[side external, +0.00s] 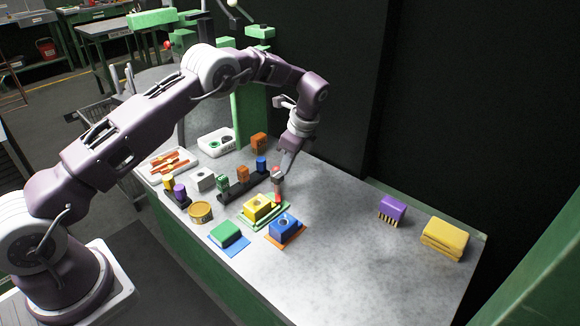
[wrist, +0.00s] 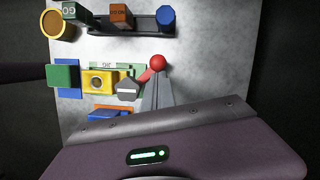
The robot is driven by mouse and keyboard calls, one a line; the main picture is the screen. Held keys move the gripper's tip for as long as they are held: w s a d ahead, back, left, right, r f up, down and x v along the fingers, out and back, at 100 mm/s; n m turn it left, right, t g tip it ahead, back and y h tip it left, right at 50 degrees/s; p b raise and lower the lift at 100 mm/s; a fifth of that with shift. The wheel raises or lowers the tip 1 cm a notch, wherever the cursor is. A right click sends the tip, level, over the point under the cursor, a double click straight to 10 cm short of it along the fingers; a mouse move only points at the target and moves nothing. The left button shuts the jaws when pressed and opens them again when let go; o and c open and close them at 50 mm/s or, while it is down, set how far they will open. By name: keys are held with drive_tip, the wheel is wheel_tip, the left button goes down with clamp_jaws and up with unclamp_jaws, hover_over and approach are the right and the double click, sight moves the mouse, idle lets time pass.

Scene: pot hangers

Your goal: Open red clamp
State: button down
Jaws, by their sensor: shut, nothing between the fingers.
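The red clamp (side external: 277,186) stands beside the yellow block, with a grey body and red parts above and below. In the wrist view its red ball-ended lever (wrist: 157,62) slants from the ball down-left toward a grey body (wrist: 127,90). My gripper (side external: 285,168) is shut and points down just above and right of the clamp. In the wrist view my gripper (wrist: 157,84) has its fingertips together just below the red ball. Whether they touch the ball or lever cannot be told.
A yellow block (side external: 257,207), a blue block (side external: 285,228) and a green block (side external: 226,233) sit on coloured plates nearby. A black rack (side external: 244,185) with coloured blocks is behind. A purple brush (side external: 392,208) and yellow cloths (side external: 444,238) lie right. The middle-right tabletop is clear.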

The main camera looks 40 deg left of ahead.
drive_tip(key=n, duration=0.1)
drive_tip(key=a+n, duration=0.1)
drive_tip(key=n+g, duration=0.1)
drive_tip(key=n, duration=0.1)
drive_tip(key=shift+s+a, duration=0.25)
drive_tip(key=shift+a, duration=0.05)
drive_tip(key=shift+s+a, duration=0.15)
drive_tip(key=shift+a, duration=0.15)
idle(0.4)
drive_tip(key=v, duration=0.7)
drive_tip(key=shift+r, duration=0.15)
